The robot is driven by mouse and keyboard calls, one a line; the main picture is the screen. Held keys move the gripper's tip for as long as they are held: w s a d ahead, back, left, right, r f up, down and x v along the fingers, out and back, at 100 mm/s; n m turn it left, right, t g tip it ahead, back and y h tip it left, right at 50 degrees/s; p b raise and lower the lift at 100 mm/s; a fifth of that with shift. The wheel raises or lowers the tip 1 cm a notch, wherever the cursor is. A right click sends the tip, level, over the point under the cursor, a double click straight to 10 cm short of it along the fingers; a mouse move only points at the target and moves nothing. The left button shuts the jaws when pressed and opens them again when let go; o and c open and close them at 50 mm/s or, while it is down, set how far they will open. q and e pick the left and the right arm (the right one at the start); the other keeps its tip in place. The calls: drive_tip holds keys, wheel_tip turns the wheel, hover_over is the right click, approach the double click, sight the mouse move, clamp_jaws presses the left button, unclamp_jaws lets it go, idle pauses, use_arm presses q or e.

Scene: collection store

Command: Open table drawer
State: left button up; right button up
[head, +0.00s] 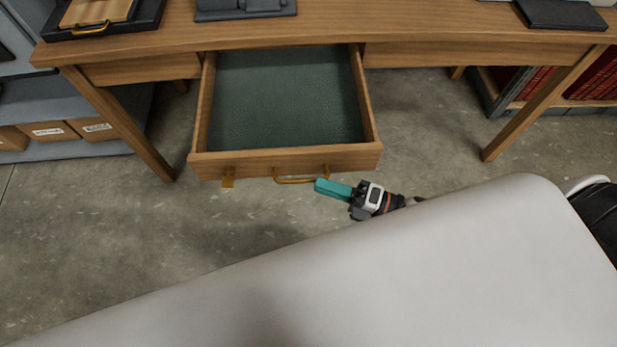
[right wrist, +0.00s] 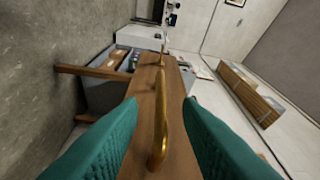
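The wooden table (head: 310,30) has its middle drawer (head: 340,160) pulled well out. The drawer is empty, with a dark green lining. A brass bar handle (head: 296,180) sits on its front; it also shows in the right wrist view (right wrist: 160,125). My right gripper (head: 322,187) is at the right end of the handle. In the right wrist view its two teal fingers (right wrist: 160,108) stand apart on either side of the handle, with gaps showing on both sides. My left gripper is not in view.
Dark trays and a flat dark case (head: 560,14) lie on the tabletop. Shelves with boxes (head: 50,132) stand at left, red books (head: 598,75) at right. The floor in front is clear.

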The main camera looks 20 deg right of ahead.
drive_tip(key=v, duration=0.6)
drive_tip(key=shift+s+d, duration=0.1)
idle(0.3)
